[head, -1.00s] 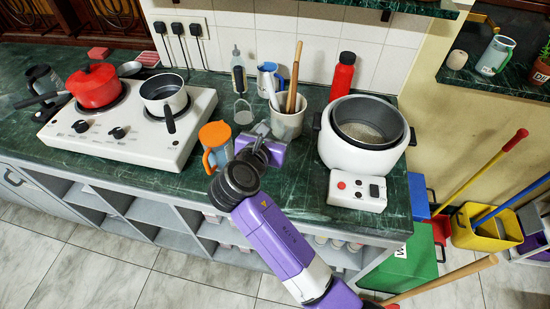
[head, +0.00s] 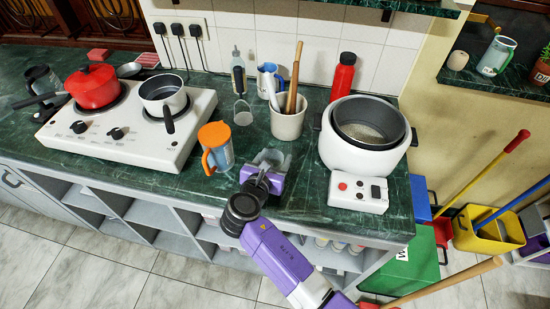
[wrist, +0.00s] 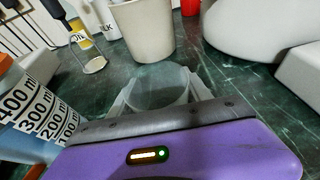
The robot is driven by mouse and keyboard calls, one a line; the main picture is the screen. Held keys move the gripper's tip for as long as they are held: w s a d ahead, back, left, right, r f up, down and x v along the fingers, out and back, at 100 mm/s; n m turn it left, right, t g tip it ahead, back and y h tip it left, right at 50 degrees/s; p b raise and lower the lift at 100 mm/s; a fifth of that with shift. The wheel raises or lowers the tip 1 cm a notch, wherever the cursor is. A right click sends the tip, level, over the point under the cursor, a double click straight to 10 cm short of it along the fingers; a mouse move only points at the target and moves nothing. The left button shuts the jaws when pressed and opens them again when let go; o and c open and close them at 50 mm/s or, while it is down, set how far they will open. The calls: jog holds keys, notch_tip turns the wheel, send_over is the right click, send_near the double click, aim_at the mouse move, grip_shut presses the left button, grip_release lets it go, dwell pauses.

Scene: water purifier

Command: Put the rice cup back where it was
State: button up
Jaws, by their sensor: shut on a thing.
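The rice cup (wrist: 157,92) is a small, clear, greyish cup between my fingers in the wrist view. In the head view, my gripper (head: 268,158) is shut on it, low over the front of the green counter, between the measuring jug and the rice cooker. The cup is hard to make out there. I cannot tell whether its base touches the counter. The white rice cooker (head: 362,150), lid off, with a dark inner pot holding something pale, stands to the right of my gripper.
An orange-rimmed measuring jug (head: 216,148) stands close to the left. A red bottle (head: 343,76) is by the wall. Bare counter lies between crock and cooker.

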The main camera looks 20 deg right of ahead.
jog(key=shift+f, duration=0.15)
jog(key=o, duration=1.3)
jog(key=shift+r, duration=0.2)
jog(key=v, duration=1.2)
